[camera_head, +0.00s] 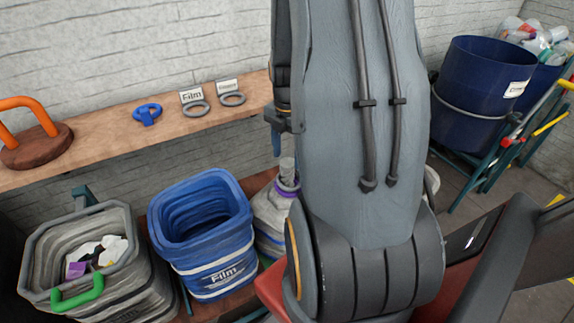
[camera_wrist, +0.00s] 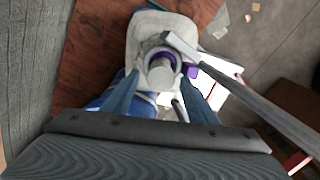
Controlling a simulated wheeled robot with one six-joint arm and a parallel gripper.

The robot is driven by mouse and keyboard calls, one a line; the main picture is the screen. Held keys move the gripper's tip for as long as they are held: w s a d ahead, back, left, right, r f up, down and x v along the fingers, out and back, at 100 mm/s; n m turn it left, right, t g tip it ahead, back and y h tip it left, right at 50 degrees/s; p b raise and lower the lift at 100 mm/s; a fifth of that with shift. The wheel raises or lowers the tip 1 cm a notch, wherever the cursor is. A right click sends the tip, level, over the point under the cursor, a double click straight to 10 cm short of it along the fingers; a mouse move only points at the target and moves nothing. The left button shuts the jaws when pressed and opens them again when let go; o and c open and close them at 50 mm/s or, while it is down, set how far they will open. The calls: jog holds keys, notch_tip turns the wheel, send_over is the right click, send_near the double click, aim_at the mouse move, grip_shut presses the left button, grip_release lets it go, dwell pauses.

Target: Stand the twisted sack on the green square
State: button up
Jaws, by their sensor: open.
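The twisted sack is pale grey with a purple tie around its narrow twisted neck. In the head view the sack (camera_head: 268,213) stands upright beside the blue bin, partly hidden behind my arm. In the wrist view the sack (camera_wrist: 143,36) is seen from above, neck toward the camera. My gripper (camera_wrist: 158,77) is open, with one blue finger on each side of the neck in the picture. I cannot tell whether either finger touches it. In the head view my gripper cannot be made out clearly.
A blue "Film" bin (camera_head: 212,266) stands left of the sack, and a grey bin (camera_head: 125,285) with scraps further left. A wooden shelf (camera_head: 100,135) holds rings and tags. A grey bar (camera_wrist: 250,95) slants close to the neck. Blue drums (camera_head: 470,85) stand at right.

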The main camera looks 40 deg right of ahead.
notch_tip(320, 180, up, 6)
jog(key=shift+f+b, duration=0.2)
jog(key=shift+b, duration=0.35)
jog(key=shift+a+r, duration=0.1)
jog(key=shift+r, duration=0.2)
jog(key=s+a+r+m, duration=0.1)
jog(key=a+m, duration=0.9)
jog(key=a, duration=0.2)
jog(key=s+a+r+m+t, duration=0.1)
jog(key=a+m, duration=0.8)
jog(key=a, duration=0.3)
jog(key=shift+s+a+m+t, duration=0.25)
jog(key=shift+s+m+t, duration=0.05)
jog(key=shift+m, duration=0.1)
jog(key=shift+f+b, duration=1)
jog(key=shift+f, duration=0.05)
